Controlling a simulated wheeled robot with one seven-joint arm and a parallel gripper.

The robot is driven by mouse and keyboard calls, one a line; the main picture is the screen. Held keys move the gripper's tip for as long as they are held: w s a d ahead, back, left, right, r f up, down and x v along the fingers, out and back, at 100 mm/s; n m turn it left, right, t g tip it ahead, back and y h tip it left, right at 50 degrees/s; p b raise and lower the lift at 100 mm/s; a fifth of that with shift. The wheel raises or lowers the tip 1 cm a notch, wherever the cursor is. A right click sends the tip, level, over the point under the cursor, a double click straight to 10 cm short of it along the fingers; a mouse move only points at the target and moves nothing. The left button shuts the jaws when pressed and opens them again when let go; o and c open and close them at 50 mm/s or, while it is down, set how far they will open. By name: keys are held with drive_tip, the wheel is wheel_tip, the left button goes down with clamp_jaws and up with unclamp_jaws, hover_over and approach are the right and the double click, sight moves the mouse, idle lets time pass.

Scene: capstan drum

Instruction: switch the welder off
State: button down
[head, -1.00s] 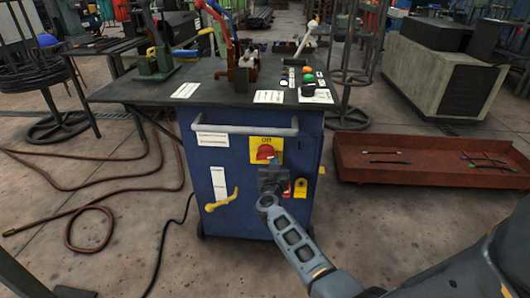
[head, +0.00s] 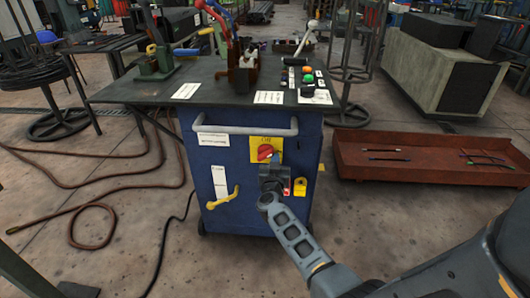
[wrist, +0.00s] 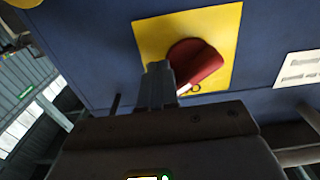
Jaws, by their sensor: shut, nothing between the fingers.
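The blue welder cabinet (head: 225,170) stands in the middle of the head view. On its front is a yellow plate (head: 273,146) with a red rotary switch (head: 265,152). In the wrist view the red knob (wrist: 200,62) sits on the yellow plate (wrist: 225,25), tilted by the camera's angle. My gripper (wrist: 158,72) is shut and empty, its fingertips at the left edge of the knob. I cannot tell whether they touch it. In the head view my gripper (head: 272,165) covers the area just below the switch.
A grey handle bar (head: 240,131) crosses the cabinet above the switch. A yellow lever (head: 222,198) is at lower left, and a yellow tag (head: 300,187) at right. A red tray (head: 420,160) lies on the floor to the right; hoses (head: 90,208) lie left.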

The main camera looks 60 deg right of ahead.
drive_tip(key=shift+r, duration=0.1)
drive_tip(key=shift+r+p, duration=0.3)
drive_tip(key=shift+p, duration=0.25)
drive_tip(key=shift+r+p, duration=0.35)
drive_tip(key=shift+p, duration=0.25)
drive_tip(key=shift+w+r+p, duration=0.15)
drive_tip(key=shift+r+p, duration=0.2)
drive_tip(key=shift+p, duration=0.25)
drive_tip(key=shift+f, duration=0.1)
